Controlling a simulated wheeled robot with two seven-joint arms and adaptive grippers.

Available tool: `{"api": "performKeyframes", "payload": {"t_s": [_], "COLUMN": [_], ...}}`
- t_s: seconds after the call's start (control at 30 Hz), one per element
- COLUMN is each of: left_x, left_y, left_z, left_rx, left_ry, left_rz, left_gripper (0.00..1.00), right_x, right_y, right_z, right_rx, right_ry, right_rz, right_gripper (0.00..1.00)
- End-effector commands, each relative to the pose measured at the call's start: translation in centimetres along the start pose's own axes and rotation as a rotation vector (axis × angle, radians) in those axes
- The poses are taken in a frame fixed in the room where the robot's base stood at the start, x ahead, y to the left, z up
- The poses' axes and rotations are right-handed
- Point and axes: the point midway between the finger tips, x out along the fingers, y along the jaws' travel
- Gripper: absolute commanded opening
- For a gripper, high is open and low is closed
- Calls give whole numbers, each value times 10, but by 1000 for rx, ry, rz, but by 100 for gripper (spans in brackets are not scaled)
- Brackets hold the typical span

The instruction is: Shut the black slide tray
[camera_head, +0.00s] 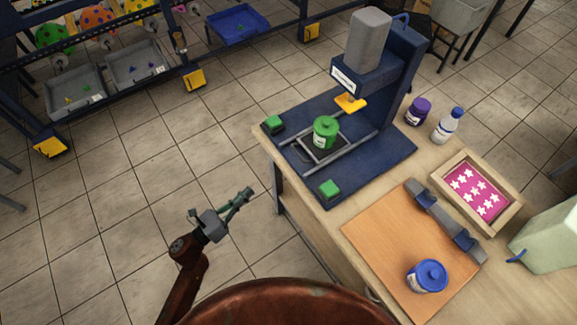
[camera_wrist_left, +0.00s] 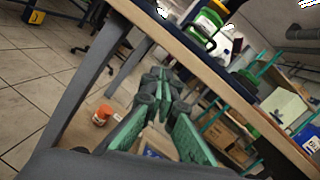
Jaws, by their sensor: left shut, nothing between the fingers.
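The black slide tray (camera_head: 320,147) sits on two grey rails on the blue base of the press, forward of the press head. A green jar (camera_head: 325,132) with a green lid stands on it and hides part of its surface. My left gripper (camera_head: 246,194) is shut and empty. It is off the table's left side, over the floor, apart from the tray. Its green fingers (camera_wrist_left: 158,82) show together in the left wrist view, pointing toward the table's edge. My right gripper is not in view.
The blue press column (camera_head: 400,55) rises behind the tray. A purple jar (camera_head: 418,110), white bottle (camera_head: 448,126) and wooden star-print frame (camera_head: 445,190) stand right. A blue jar (camera_head: 428,275) stands on the orange mat (camera_head: 380,235).

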Motion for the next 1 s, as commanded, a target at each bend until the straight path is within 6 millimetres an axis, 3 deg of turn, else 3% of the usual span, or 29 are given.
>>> {"api": "performKeyframes", "payload": {"t_s": [0.03, 0.1, 0.2, 0.37, 0.8, 1.0], "left_x": [6, 11, 15, 29, 114, 140], "left_y": [-24, -51, -73, -82, -98, -103], "left_z": [15, 30, 40, 43, 43, 42], "left_rx": [122, 257, 365, 399, 392, 391], "left_ry": [-9, -23, -36, -42, -41, -40], "left_rz": [-68, -136, -189, -205, -202, -200], "left_gripper": [0, 0, 0, 0, 0, 0], "right_x": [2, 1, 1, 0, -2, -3], "right_y": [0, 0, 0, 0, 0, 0], "right_z": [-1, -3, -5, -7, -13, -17], "right_rx": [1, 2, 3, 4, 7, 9], "right_ry": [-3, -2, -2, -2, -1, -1], "right_rz": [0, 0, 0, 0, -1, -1], "right_gripper": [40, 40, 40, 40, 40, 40]}}
